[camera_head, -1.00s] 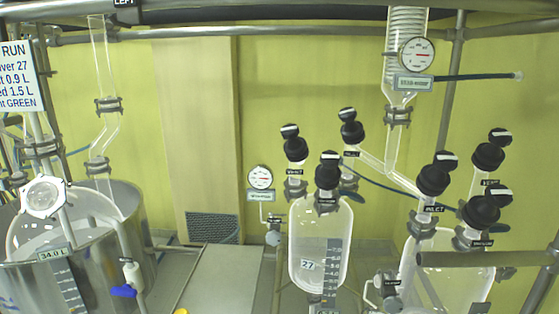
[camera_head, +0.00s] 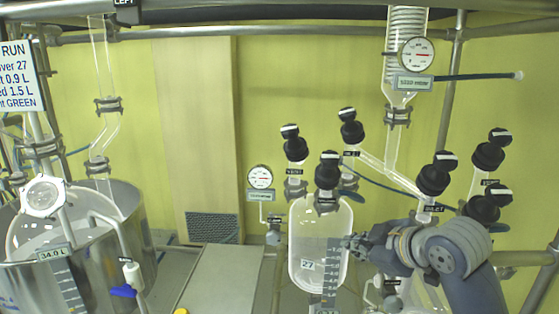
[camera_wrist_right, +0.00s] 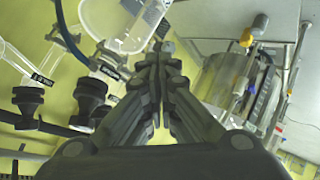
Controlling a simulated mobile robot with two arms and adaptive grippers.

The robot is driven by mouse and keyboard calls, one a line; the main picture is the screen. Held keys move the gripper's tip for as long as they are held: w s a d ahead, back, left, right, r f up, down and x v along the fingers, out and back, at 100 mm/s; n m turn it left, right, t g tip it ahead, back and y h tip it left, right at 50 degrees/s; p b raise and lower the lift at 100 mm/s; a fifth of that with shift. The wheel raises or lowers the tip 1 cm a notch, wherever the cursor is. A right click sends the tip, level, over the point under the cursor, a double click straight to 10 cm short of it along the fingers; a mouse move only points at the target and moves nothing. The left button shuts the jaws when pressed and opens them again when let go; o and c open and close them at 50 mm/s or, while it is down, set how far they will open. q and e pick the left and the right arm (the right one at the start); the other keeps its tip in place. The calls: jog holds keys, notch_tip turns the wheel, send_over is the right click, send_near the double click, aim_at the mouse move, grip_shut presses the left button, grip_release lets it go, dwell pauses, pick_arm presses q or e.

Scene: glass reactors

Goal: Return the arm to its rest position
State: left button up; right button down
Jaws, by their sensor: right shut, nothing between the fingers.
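My right arm comes in from the lower right in the head view. Its gripper (camera_head: 356,244) is in front of the right side of the glass vessel marked 27 (camera_head: 318,262); I cannot tell whether they touch. In the right wrist view the gripper's fingers (camera_wrist_right: 163,62) are closed together with nothing between them. A clear glass vessel (camera_wrist_right: 112,22) shows just beyond the fingertips there. My left gripper is in neither view.
Black-capped ports (camera_head: 328,170) stand above the vessels. A second glass vessel (camera_head: 425,293) is partly hidden behind my arm. A steel tank (camera_head: 90,262) stands at the left. A rail (camera_head: 520,258) runs at the right.

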jog(key=s+d+f+m+g+h, duration=0.1)
jog(key=s+f+m+g, duration=0.15)
jog(key=s+f, duration=0.65)
jog(key=s+f+m+g+h, duration=0.1)
jog(key=s+f+m, duration=0.3)
jog(key=f, duration=0.9)
jog(key=s+d+f+m+g+h, duration=0.15)
jog(key=s+f, duration=0.35)
jog(key=s, duration=0.5)
jog(key=s+d+f+m+g+h, duration=0.1)
jog(key=s+d+f+m, duration=0.1)
jog(key=s+f, duration=0.5)
jog(key=s+f+g+b, duration=0.1)
jog(key=s+f+b, duration=0.15)
jog(key=f, duration=1.25)
jog(key=s+f+g+b, duration=0.1)
jog(key=s+f+b, duration=0.15)
jog(key=f, duration=1.25)
jog(key=s+d+f+g+b, duration=0.1)
jog(key=s+d+f+b, duration=0.2)
jog(key=s+f, duration=1.3)
notch_tip(320, 180, down, 3)
jog(key=shift+s+f+b, duration=0.15)
jog(key=shift+b, duration=0.35)
